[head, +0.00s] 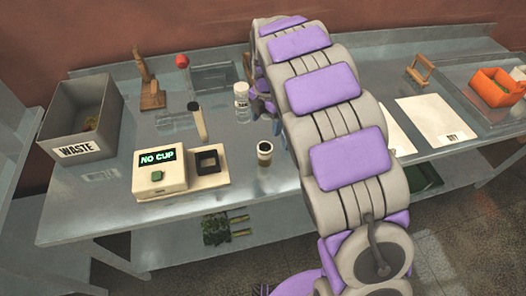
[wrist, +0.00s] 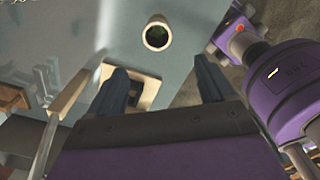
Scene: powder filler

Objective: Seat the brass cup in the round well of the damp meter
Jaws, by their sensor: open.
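The brass cup (head: 264,153) stands upright on the bench, right of the damp meter and apart from it. In the wrist view the cup (wrist: 157,34) shows from above, with dark greenish contents, beyond the fingertips. The damp meter (head: 160,180) is a cream box whose display reads "NO CUP". Its well (head: 208,161) has a dark surround on the right side and looks empty. Part of the meter (wrist: 150,88) shows between my fingers in the wrist view. My gripper (wrist: 158,70) is open and empty; in the head view it is mostly hidden behind my arm.
A grey waste bin (head: 80,115) stands at the left. A pale-handled tool (head: 198,122) is behind the meter, and a white jar (head: 241,100) is near my arm. White sheets (head: 428,122) and an orange container (head: 495,88) are at the right. The bench front edge is close to the cup.

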